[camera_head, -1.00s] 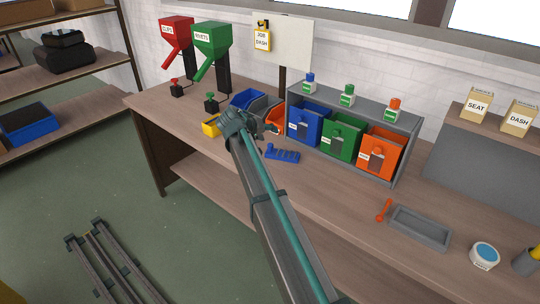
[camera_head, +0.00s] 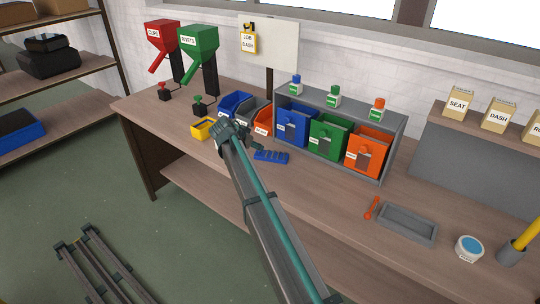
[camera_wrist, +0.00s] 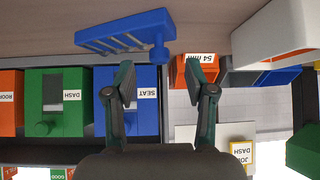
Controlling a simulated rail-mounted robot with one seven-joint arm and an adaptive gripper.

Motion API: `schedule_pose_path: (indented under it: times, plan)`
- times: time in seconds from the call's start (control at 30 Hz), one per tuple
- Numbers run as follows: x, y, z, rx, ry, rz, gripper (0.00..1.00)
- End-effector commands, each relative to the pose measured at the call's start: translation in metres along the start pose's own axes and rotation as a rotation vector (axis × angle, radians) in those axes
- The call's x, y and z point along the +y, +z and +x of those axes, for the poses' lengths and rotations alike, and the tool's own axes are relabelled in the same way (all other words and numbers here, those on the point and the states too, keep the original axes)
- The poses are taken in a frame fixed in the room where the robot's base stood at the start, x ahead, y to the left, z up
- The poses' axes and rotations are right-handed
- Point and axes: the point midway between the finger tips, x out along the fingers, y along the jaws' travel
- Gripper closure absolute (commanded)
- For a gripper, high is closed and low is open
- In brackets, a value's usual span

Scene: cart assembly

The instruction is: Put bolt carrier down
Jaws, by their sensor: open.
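The bolt carrier (camera_head: 271,157) is a blue slotted piece with a round knob, lying on the workbench in front of the bins. It also shows in the wrist view (camera_wrist: 125,36), at the top, its knob end ahead of the gap between my fingers. My gripper (camera_head: 257,144) is just behind and left of the carrier in the head view. In the wrist view my gripper (camera_wrist: 167,73) is open, fingers spread with nothing between them. The carrier appears apart from the fingers and rests on the bench.
A rack holds blue (camera_head: 293,141), green (camera_head: 325,151) and orange (camera_head: 361,166) bins behind the carrier. Small bins, including a yellow one (camera_head: 202,132), stand close to my gripper. A grey tray (camera_head: 406,238) lies at right. Bare bench (camera_head: 325,185) lies in front of the bins.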

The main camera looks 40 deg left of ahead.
Motion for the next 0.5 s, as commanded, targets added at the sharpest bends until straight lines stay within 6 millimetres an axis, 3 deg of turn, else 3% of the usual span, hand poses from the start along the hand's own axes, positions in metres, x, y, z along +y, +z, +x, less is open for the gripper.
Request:
schedule_pose_path:
  times: [0.17, 0.5]
  plan:
    - [0.0, -0.002, 0.011, 0.0, 0.001, -0.001, 0.45]
    - [0.0, -0.005, 0.051, 0.0, 0.0, -0.001, 0.45]
